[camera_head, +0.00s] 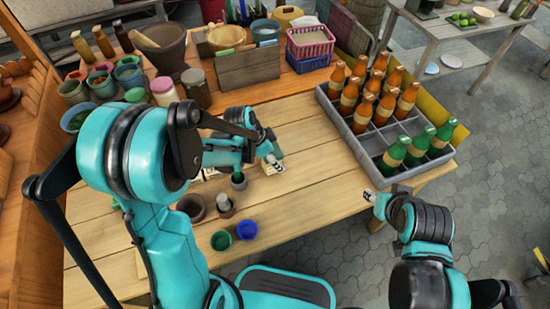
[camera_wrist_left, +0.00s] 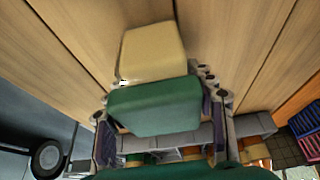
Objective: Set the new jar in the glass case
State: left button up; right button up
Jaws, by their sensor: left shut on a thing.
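My left gripper (camera_head: 270,163) is low over the middle of the wooden table. In the left wrist view it (camera_wrist_left: 162,108) is shut on a rounded green block (camera_wrist_left: 155,106). A cream block (camera_wrist_left: 152,52) lies just beyond the green one; I cannot tell whether the two are joined. In the head view the held thing is mostly hidden by the gripper and arm. My right gripper (camera_head: 371,197) is at the table's front right edge, with no held thing visible; its fingers are too small to judge. I cannot make out a new jar or a glass case.
A grey crate (camera_head: 349,145) with orange and green bottles stands on the right. Small pots, a green cup (camera_head: 221,240) and a blue cup (camera_head: 247,229) stand near the front. Jars, bowls and a pink basket (camera_head: 310,42) crowd the back. The table's front right is clear.

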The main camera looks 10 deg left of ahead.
pick_arm(q)
jog(key=o, duration=1)
jog(key=shift+f, duration=0.2)
jog(key=o, duration=0.4)
jog(key=shift+c, duration=0.2)
jog(key=shift+r, duration=0.15)
